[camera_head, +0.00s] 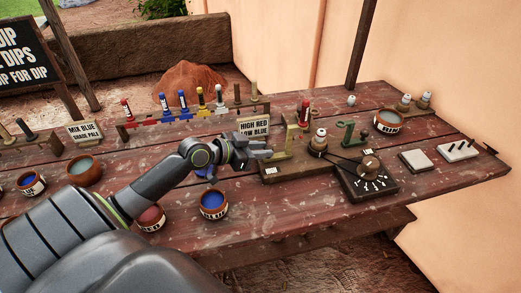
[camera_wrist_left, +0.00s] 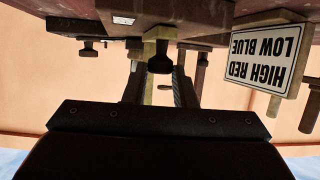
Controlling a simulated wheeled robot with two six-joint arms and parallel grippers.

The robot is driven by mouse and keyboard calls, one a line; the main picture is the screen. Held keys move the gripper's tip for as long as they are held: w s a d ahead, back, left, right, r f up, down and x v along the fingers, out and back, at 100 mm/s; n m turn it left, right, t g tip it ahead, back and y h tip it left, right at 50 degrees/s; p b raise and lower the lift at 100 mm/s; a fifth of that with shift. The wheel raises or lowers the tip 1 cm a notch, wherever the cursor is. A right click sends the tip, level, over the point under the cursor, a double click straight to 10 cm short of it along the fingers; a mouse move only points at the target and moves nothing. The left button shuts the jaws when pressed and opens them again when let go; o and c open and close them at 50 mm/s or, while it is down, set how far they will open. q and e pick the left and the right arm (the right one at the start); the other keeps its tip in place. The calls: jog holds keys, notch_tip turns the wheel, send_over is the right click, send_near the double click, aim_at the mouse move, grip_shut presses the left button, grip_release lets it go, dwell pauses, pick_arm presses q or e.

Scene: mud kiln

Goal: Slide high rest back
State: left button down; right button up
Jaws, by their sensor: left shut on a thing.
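In the left wrist view, which is upside down, the high rest (camera_wrist_left: 160,34) shows as a yellowish post with a dark round knob (camera_wrist_left: 160,63). The gripper's fingers (camera_wrist_left: 160,90) lie either side of the knob; the exact contact is hard to see. My right gripper is not in view.
A sign reading HIGH RED LOW BLUE (camera_head: 254,127) stands just behind the gripper. A blue paint pot (camera_head: 213,204) stands in front.

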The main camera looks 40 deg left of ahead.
pick_arm(q)
jog(key=shift+f, duration=0.1)
jog(key=c, duration=1.6)
grip_release()
jog(key=o, duration=0.4)
jog(key=shift+s+a, duration=0.2)
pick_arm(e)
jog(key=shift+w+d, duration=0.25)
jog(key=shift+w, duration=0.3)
pick_arm(q)
jog(key=shift+s, duration=0.2)
jog(key=shift+r+p+v, duration=0.2)
jog(key=shift+p+v, duration=1.1)
jog(key=shift+v, duration=7.2)
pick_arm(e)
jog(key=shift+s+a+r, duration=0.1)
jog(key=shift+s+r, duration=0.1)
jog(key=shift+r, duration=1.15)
pick_arm(q)
jog(key=shift+d, duration=0.15)
